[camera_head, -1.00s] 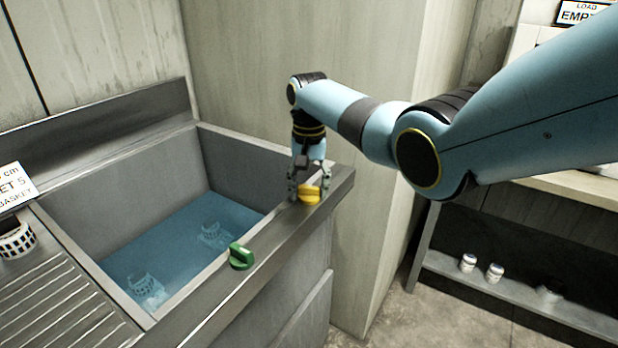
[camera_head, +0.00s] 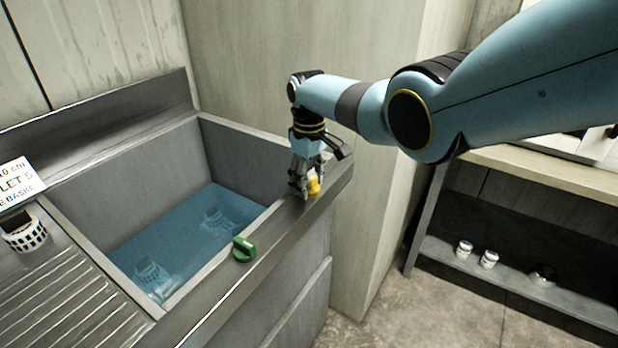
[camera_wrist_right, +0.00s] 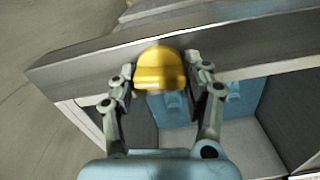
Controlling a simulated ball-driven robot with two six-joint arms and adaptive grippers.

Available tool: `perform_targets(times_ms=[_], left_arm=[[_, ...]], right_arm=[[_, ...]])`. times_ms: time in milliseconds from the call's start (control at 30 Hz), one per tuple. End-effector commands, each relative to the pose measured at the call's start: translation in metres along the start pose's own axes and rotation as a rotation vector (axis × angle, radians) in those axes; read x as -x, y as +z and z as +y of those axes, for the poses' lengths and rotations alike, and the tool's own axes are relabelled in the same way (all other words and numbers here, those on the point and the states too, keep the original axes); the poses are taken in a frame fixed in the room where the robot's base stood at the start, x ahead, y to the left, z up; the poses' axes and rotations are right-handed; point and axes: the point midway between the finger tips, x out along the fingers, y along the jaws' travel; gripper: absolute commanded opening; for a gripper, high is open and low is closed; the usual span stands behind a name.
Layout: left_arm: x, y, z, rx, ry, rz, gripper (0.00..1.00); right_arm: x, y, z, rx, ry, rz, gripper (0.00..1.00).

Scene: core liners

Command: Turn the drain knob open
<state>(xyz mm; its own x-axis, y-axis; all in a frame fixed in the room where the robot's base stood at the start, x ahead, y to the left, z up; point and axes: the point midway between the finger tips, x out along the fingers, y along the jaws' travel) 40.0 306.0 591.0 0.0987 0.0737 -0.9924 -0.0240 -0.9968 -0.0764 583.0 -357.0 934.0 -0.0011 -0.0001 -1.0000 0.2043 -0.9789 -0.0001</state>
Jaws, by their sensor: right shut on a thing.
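Two knobs sit on the front rim of the grey sink (camera_head: 285,225). The yellow knob (camera_head: 314,184) is at the right end and the green knob (camera_head: 243,249) is nearer the middle. I cannot tell from a label which is the drain knob. My right gripper (camera_head: 303,187) points down at the yellow knob and is shut on it, partly hiding it. In the right wrist view the yellow knob (camera_wrist_right: 160,68) sits between the two fingers (camera_wrist_right: 160,82). My left gripper is not in view.
The basin holds blue water (camera_head: 180,240) with two baskets under it. A white basket (camera_head: 24,232) stands on the ribbed drainboard at left, by a sign (camera_head: 18,183). A wall column rises behind the sink's right end. A shelf (camera_head: 510,275) with small jars is at right.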

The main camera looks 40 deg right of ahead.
Motion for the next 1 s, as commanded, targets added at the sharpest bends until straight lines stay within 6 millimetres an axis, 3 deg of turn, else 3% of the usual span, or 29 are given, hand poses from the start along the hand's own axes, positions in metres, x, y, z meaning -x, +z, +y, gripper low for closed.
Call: perform_targets(times_ms=[400, 933, 967, 1000], left_arm=[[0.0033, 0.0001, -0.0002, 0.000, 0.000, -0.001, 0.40], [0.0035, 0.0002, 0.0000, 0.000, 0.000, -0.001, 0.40], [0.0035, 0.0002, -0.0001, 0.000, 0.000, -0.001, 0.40], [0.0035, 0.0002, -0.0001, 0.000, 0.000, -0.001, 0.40]], right_arm=[[0.0016, -0.0015, 0.0006, 0.180, 0.002, 0.004, 0.17], [0.0016, -0.0017, 0.0005, 0.204, 0.002, 0.005, 0.17], [0.0016, -0.0017, 0.0006, 0.204, 0.002, 0.005, 0.50], [0.0016, -0.0017, 0.0006, 0.204, 0.002, 0.005, 0.55]])
